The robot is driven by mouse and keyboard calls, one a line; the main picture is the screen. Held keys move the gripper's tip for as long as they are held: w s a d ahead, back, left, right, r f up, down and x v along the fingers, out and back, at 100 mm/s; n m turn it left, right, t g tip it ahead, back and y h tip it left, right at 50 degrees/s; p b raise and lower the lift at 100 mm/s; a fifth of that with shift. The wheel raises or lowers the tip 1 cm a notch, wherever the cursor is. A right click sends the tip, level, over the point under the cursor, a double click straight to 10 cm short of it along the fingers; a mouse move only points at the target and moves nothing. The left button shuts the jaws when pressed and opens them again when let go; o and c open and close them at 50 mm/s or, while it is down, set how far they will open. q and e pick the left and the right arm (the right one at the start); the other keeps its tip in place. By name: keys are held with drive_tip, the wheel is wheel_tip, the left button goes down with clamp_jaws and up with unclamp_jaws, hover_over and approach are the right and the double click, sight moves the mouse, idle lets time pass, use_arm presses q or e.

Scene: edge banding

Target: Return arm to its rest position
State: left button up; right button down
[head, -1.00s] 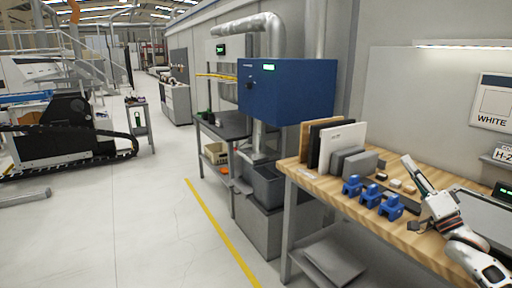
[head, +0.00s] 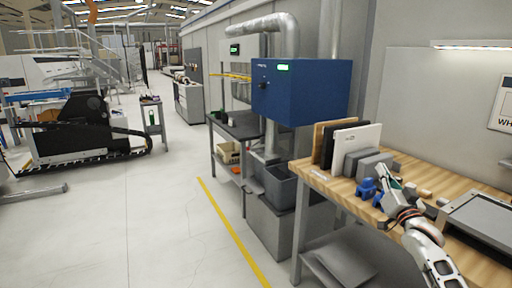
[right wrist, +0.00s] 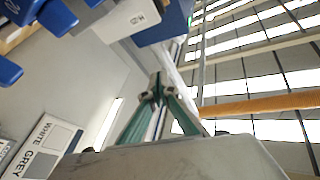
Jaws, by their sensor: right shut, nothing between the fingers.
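My right arm comes in from the lower right in the head view. Its gripper (head: 384,172) points up over the workbench, in front of the grey blocks and beside the blue clamps (head: 367,188). In the right wrist view its teal fingers (right wrist: 157,88) meet at the tips, with nothing between them. The gripper looks clear of the bench top; its exact height above it is hard to tell. The arm hides part of the blue clamps. My left gripper is not in view.
The wooden workbench (head: 318,180) carries upright panels (head: 358,139), grey blocks and a grey flat device (head: 480,222). A blue machine (head: 305,92) stands behind, to the left. The white sign (right wrist: 42,148) shows in the wrist view.

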drive_tip(key=d+f+n+g, duration=0.1)
drive_tip(key=f+n, duration=0.1)
drive_tip(key=f, duration=0.1)
drive_tip(key=d+f+n+g+h, duration=0.1)
drive_tip(key=f+n, duration=0.2)
drive_tip(key=d+f+n+g+h, duration=0.1)
drive_tip(key=f+n, duration=0.1)
drive_tip(key=f, duration=0.1)
drive_tip(key=shift+w+f+n+g, duration=0.2)
drive_tip(key=shift+w+n+g, duration=0.1)
drive_tip(key=shift+g, duration=0.1)
drive_tip(key=s+a+f+g+y, duration=0.1)
drive_tip(key=s+a+f, duration=0.35)
drive_tip(key=f, duration=0.35)
drive_tip(key=s+a+f+g+y, duration=0.1)
drive_tip(key=s+a+f, duration=0.4)
drive_tip(key=f, duration=0.4)
drive_tip(key=s+a+f+g, duration=0.1)
drive_tip(key=s+a+f, duration=0.3)
drive_tip(key=s, duration=0.8)
drive_tip(key=s+a+f+g+y, duration=0.1)
drive_tip(key=s+a+f, duration=0.4)
drive_tip(key=s, duration=0.8)
drive_tip(key=s+a+f+g+y, duration=0.1)
drive_tip(key=s+a+f+g, duration=0.2)
drive_tip(key=s+a+f, duration=0.2)
drive_tip(key=s+f, duration=0.3)
drive_tip(key=s, duration=0.4)
drive_tip(key=shift+s+f, duration=0.25)
drive_tip(key=shift+a, duration=0.15)
